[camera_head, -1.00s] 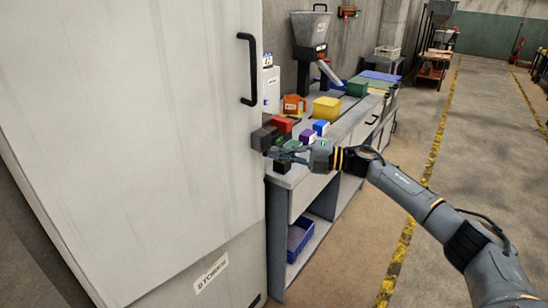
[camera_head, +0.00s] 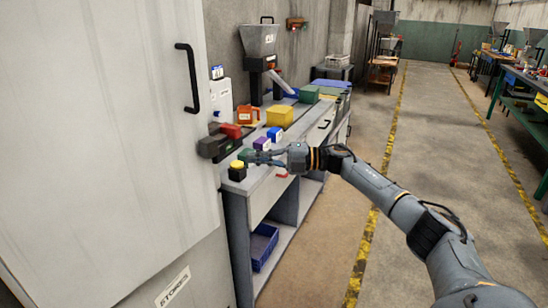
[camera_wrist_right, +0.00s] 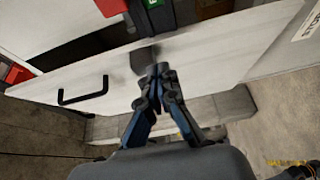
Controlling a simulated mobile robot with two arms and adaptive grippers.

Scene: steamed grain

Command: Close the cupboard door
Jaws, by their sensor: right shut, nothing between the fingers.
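The tall pale cupboard door (camera_head: 110,110) fills the left of the head view, with a black bar handle (camera_head: 190,78) near its right edge. A lower cupboard front (camera_head: 200,275) with a STORES label is below it. My right gripper (camera_head: 250,158) is shut and empty, pointing left over the near end of the bench. It is to the right of the door's edge and below the handle; no contact shows. In the wrist view its fingertips (camera_wrist_right: 160,72) overlap a pale panel with a black handle. My left gripper is out of view.
The workbench (camera_head: 262,190) beside the cupboard carries a yellow box (camera_head: 280,115), an orange jug (camera_head: 247,114), a grain mill (camera_head: 260,50) and small coloured blocks. A blue bin (camera_head: 263,247) sits on its lower shelf. Open floor (camera_head: 435,150) lies to the right.

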